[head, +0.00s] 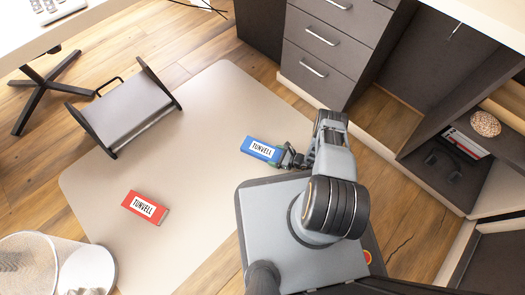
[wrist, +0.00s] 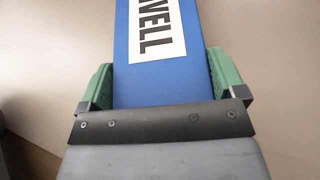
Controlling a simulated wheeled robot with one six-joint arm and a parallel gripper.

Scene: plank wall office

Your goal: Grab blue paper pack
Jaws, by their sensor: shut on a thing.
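The blue paper pack (head: 261,149), with a white label reading "TUNVELL", is in the head view beside my base, over the pale floor mat. My gripper (head: 283,158) is shut on its right end. In the wrist view the blue pack (wrist: 190,75) runs up from between my gripper's two green fingers (wrist: 160,85), one against each side. Its far end is out of the wrist view. I cannot tell whether the pack touches the mat or is held just above it.
A red paper pack (head: 145,207) lies on the mat (head: 200,190) at left. A wire bin (head: 75,265) stands at lower left and a grey footrest (head: 125,108) at upper left. Dark drawers (head: 325,50) and open shelves (head: 440,150) stand at the right. The mat's middle is clear.

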